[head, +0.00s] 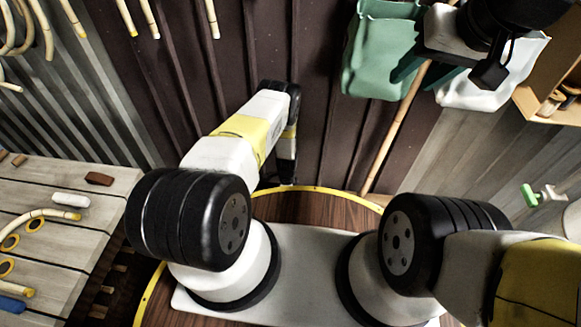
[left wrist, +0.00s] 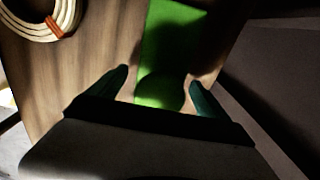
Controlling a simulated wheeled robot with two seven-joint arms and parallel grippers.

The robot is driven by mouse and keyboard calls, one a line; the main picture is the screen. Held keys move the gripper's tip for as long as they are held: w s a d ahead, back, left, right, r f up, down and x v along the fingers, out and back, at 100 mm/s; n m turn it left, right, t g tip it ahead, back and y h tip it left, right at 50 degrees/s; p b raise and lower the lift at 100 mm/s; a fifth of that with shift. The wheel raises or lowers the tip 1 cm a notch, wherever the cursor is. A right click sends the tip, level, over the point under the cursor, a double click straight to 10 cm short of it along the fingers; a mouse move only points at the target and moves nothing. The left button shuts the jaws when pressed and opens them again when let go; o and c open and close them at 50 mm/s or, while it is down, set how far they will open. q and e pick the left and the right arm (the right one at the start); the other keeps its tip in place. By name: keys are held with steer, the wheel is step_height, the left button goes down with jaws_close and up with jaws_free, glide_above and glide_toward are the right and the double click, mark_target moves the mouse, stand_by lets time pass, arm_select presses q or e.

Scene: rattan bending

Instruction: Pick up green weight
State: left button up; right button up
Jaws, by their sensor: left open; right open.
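A bright green block, which looks like the green weight (left wrist: 170,42), lies on a wooden surface in the left wrist view. A rounded dark shadow covers its near part. My left gripper (left wrist: 159,84) is open, with one dark teal finger to each side of the weight's near end; I cannot tell whether they touch it. In the head view my left arm reaches away over the round table, and its gripper and the weight are not clearly seen. My right gripper (head: 430,78) is open and empty at the upper right, in front of the green and white bins.
A green bin (head: 375,50) and a white bin (head: 500,85) hang on the wall. A slatted bench (head: 50,190) at left holds bent rattan pieces. A pale coil (left wrist: 42,18) lies left of the weight.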

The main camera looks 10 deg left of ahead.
arm_select(q)
steer(key=shift+c, duration=0.4)
steer(key=c, duration=1.8)
jaws_close()
steer(key=shift+w+r, duration=0.1)
steer(key=shift+r, duration=0.1)
